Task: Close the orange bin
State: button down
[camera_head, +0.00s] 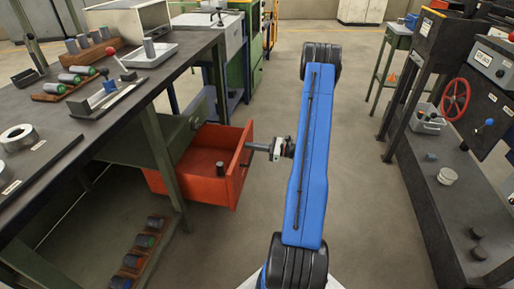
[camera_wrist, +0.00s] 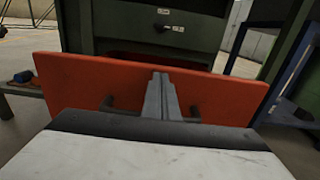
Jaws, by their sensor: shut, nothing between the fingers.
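The orange bin (camera_head: 238,172) is a drawer pulled out from under the left workbench in the head view. A small dark cylinder (camera_head: 220,168) stands inside it. In the wrist view the orange front panel (camera_wrist: 215,90) spans most of the picture. A dark handle (camera_wrist: 108,104) shows on both sides of my fingers. My gripper (camera_head: 250,146) is at the outer face of the panel, near its top edge. Its fingers are together and empty, also in the wrist view (camera_wrist: 160,82). I cannot tell whether the fingertips touch the panel or handle.
The left workbench (camera_head: 75,160) holds racks of cylinders, rings and a white tray. A dark bench with a red handwheel (camera_head: 454,98) stands on the right. Bare floor (camera_head: 370,200) lies between. Low racks of cylinders (camera_head: 140,250) sit below the left bench.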

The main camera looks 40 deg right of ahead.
jog(key=shift+w+a, duration=0.1)
jog(key=shift+a, duration=0.05)
jog(key=x, duration=2.6)
jog(key=shift+r, duration=0.2)
jog(key=v, duration=1.4)
jog(key=shift+s+d+f, duration=0.2)
jog(key=shift+s, duration=0.05)
